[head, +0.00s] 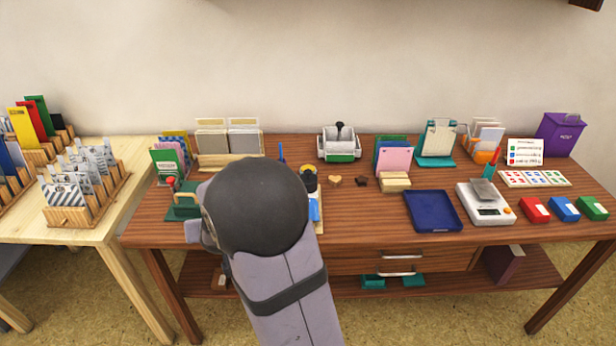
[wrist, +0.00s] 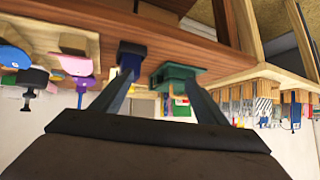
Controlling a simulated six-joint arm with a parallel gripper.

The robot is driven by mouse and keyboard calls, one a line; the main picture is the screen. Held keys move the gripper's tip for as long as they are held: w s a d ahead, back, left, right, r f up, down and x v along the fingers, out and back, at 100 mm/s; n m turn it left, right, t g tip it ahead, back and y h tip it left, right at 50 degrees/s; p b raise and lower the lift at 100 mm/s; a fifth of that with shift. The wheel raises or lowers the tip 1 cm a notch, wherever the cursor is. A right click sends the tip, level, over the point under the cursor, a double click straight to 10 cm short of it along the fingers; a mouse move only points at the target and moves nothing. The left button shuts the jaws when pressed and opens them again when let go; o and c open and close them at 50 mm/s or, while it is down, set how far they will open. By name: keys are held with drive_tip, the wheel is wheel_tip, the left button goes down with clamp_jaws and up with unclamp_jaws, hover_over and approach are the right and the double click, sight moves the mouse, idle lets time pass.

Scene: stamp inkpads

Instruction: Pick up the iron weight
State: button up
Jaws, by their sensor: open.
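My gripper (wrist: 155,72) is open in the wrist view, its two fingers apart with no object clearly held between them. In the head view my arm hides the gripper and part of the tabletop around it. I cannot make out the iron weight for certain in either view. A dark block (wrist: 130,47) shows at the tip of the left finger; I cannot tell whether it is part of the finger or a separate thing. A green holder (wrist: 180,73) is beyond the right finger; it also shows left of my arm in the head view (head: 183,208).
A blue tray (head: 432,211), a white scale (head: 485,205) and red, blue and green inkpads (head: 563,208) stand on the wooden table (head: 375,232) at the right. Card holders line the back. A wooden tray (wrist: 95,45) with stamps is at the wrist view's left.

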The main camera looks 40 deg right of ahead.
drive_tip(key=w+d+r+m+h+p, duration=0.15)
drive_tip(key=d+m+h, duration=0.35)
drive_tip(key=d, duration=0.8)
drive_tip(key=s+d+g+h+p, duration=0.1)
drive_tip(key=s+d+h, duration=0.1)
drive_tip(key=d, duration=0.1)
drive_tip(key=s+d+f+m+g+h+p, duration=0.1)
drive_tip(key=s+d+h, duration=0.1)
drive_tip(key=d, duration=0.1)
drive_tip(key=s+d+m+g+h+p, duration=0.1)
drive_tip(key=s+d+h, duration=0.1)
drive_tip(key=d, duration=0.1)
drive_tip(key=shift+d+f, duration=0.25)
drive_tip(key=shift+f, duration=0.05)
drive_tip(key=shift+s+d+m+g, duration=0.3)
drive_tip(key=shift+s+m, duration=0.1)
drive_tip(key=shift+s, duration=0.05)
drive_tip(key=shift+p+x, duration=1)
drive_tip(key=shift+x, duration=2.7)
drive_tip(key=shift+s, duration=0.15)
drive_tip(key=c, duration=1.5)
drive_tip(key=shift+r, duration=0.15)
clamp_jaws()
